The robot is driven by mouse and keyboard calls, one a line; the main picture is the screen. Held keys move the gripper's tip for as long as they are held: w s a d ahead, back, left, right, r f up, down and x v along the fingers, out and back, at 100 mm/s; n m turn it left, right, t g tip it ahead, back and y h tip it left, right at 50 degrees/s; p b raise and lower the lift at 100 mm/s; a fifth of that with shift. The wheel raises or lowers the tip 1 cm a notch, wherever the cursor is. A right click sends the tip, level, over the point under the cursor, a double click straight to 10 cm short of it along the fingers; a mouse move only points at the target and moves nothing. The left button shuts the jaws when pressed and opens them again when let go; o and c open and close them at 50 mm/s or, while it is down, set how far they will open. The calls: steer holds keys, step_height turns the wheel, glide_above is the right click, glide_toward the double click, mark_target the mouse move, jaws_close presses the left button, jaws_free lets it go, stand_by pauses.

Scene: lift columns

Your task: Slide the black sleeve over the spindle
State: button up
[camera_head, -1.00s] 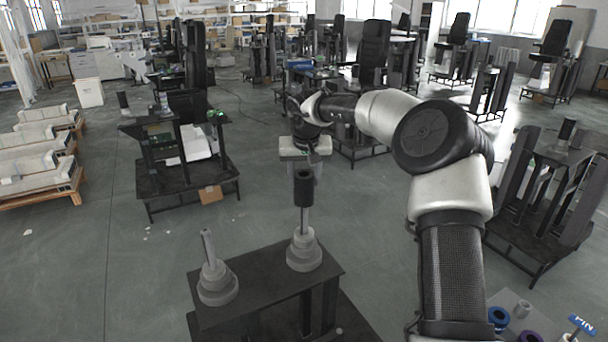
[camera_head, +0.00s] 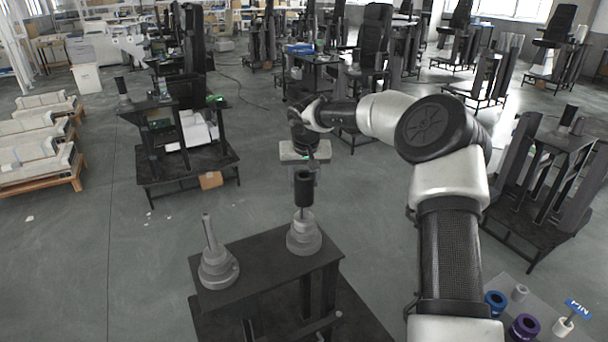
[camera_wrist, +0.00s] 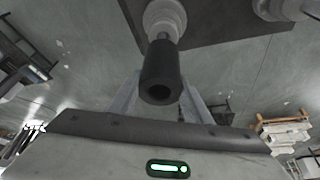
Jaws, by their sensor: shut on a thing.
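The black sleeve (camera_head: 303,190) hangs upright below my gripper (camera_head: 304,168), which is shut on it. In the wrist view, the sleeve (camera_wrist: 161,76) sits between the fingers of my gripper (camera_wrist: 158,98), its open end facing the camera. The grey spindle (camera_head: 303,236) stands right under the sleeve on a dark stand. Only a short piece of its rod shows between sleeve and stepped base; the upper rod is hidden, seemingly inside the sleeve. The spindle base (camera_wrist: 164,18) also shows beyond the sleeve in the wrist view.
A second grey spindle (camera_head: 217,262) with a bare rod stands to the left on the same dark stand (camera_head: 262,252). Blue and purple rings (camera_head: 524,326) and a small sign lie on a surface at the lower right. Open floor surrounds the stand.

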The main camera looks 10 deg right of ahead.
steer(key=shift+f, duration=2.6)
steer(key=o, duration=1.6)
steer(key=shift+o, duration=0.2)
steer(key=shift+f, duration=0.15)
step_height(320, 180, up, 16)
glide_above(304, 194)
steer(key=s, duration=0.4)
steer(key=shift+a, duration=0.1)
